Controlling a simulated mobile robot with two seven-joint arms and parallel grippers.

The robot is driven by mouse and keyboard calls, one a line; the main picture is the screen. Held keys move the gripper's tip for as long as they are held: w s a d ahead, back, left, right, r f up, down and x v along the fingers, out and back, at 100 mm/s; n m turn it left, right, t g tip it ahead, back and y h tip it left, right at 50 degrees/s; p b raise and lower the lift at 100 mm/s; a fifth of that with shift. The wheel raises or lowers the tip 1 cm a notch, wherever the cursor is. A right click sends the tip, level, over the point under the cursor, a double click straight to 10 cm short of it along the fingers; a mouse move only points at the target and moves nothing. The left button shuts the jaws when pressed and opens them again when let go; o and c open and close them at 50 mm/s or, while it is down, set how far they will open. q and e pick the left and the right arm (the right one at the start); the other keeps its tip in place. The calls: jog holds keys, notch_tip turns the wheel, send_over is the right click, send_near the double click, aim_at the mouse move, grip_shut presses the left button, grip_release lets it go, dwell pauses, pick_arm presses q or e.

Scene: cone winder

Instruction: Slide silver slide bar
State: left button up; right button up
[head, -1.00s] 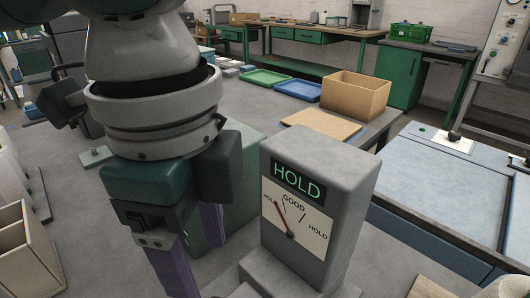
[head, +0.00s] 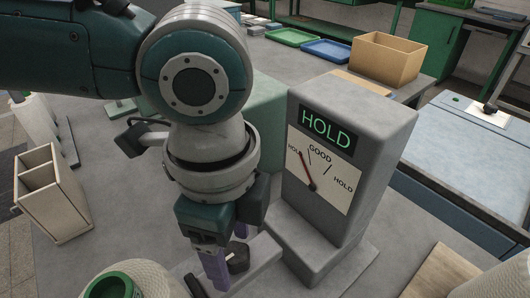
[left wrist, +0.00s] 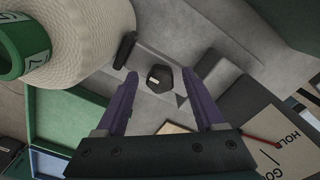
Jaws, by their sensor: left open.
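A light grey bar-like strip, seemingly the silver slide bar, runs along the grey base in the left wrist view (left wrist: 147,88). Its outline is hard to separate from the base. A dark faceted knob (left wrist: 160,78) stands there between my fingers, apart from both. A black upright piece (left wrist: 123,49) is near the strip's upper left end. My left gripper (head: 230,262) points down, open, with purple fingers over the base, left of the gauge housing. It also shows in the left wrist view (left wrist: 160,74). In the head view the fingers partly hide the dark parts. My right gripper is out of view.
The grey gauge housing (head: 375,150) stands close right of my left gripper; its display reads HOLD and its red needle leans left. A cream yarn cone (head: 150,278) with a green core is at the front left. A divided wooden box (head: 50,200) stands farther left.

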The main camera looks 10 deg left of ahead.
pick_arm(q)
grip_shut()
dwell(0.4)
dwell(0.9)
